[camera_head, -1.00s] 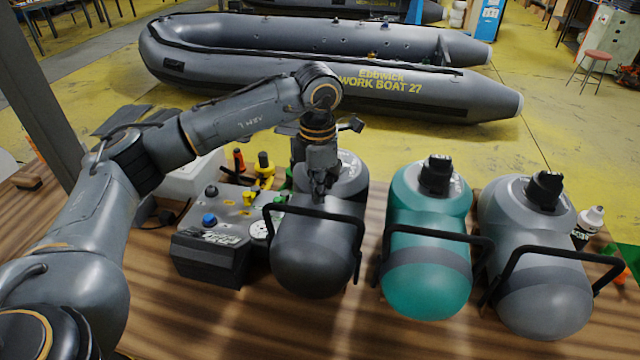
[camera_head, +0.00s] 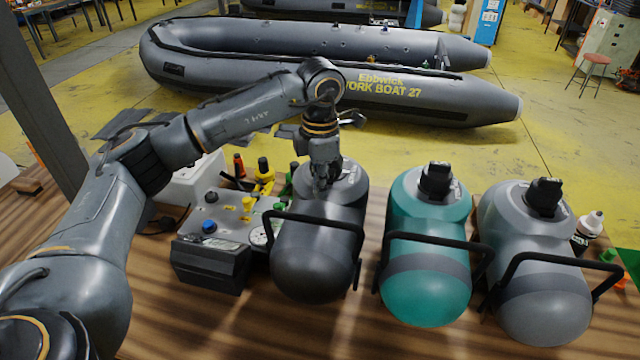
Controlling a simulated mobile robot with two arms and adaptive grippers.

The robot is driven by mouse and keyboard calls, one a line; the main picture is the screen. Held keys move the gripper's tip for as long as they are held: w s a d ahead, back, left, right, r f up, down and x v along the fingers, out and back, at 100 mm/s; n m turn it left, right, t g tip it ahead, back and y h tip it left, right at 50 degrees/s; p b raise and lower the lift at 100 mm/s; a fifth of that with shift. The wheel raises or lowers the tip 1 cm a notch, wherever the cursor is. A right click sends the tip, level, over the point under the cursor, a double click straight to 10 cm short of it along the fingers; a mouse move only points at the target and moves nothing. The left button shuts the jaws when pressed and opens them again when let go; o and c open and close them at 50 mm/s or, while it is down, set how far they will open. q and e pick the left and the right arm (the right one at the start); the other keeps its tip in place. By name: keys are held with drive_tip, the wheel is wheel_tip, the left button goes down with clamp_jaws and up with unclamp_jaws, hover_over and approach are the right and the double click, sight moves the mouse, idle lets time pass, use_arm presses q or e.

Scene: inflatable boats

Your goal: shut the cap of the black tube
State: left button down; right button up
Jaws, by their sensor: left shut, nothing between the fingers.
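The black tube (camera_head: 312,262) lies on the wooden table with its rounded end toward me and a black handle bar across it. My left gripper (camera_head: 322,184) is shut and empty, pointing down over the far upper part of the black tube. It hides the spot where the cap would be, so I cannot tell how the cap stands or whether the fingers touch it. My right gripper is not in view.
A teal tube (camera_head: 428,290) and a grey tube (camera_head: 545,305) lie to the right, each with a black cap on top. A pump box (camera_head: 210,262) with knobs and a gauge stands close on the left. A small white-topped bottle (camera_head: 590,224) stands at the far right.

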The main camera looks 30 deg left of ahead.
use_arm(q)
drive_tip(key=shift+w+r, duration=0.2)
drive_tip(key=shift+r, duration=0.35)
drive_tip(key=shift+w+a+r+p, duration=0.2)
drive_tip(key=shift+w+r+p, duration=0.4)
drive_tip(key=shift+w+r, duration=0.05)
drive_tip(key=shift+w+a+r+p, duration=0.2)
drive_tip(key=shift+w+r+p, duration=0.2)
drive_tip(key=shift+w, duration=0.3)
drive_tip(key=shift+w+a+r+p, duration=0.15)
drive_tip(key=shift+w+r+p, duration=0.2)
drive_tip(key=shift+w, duration=0.3)
drive_tip(key=shift+w+a+r+p, duration=0.1)
drive_tip(key=shift+w+a+p, duration=0.1)
drive_tip(key=shift+w, duration=0.35)
drive_tip(key=shift+w+a+r+p, duration=0.1)
drive_tip(key=shift+w+p, duration=0.05)
drive_tip(key=shift+w, duration=0.35)
drive_tip(key=shift+w+a+f, duration=0.1)
drive_tip(key=shift+w+a, duration=0.05)
drive_tip(key=shift+w, duration=0.65)
drive_tip(key=shift+w+a+f+p, duration=0.15)
drive_tip(key=shift+w+p, duration=0.15)
drive_tip(key=shift+w, duration=0.15)
drive_tip(key=shift+w+a, duration=0.1)
drive_tip(key=shift+w, duration=0.15)
drive_tip(key=shift+w+a+f, duration=0.1)
drive_tip(key=shift+w+a, duration=0.05)
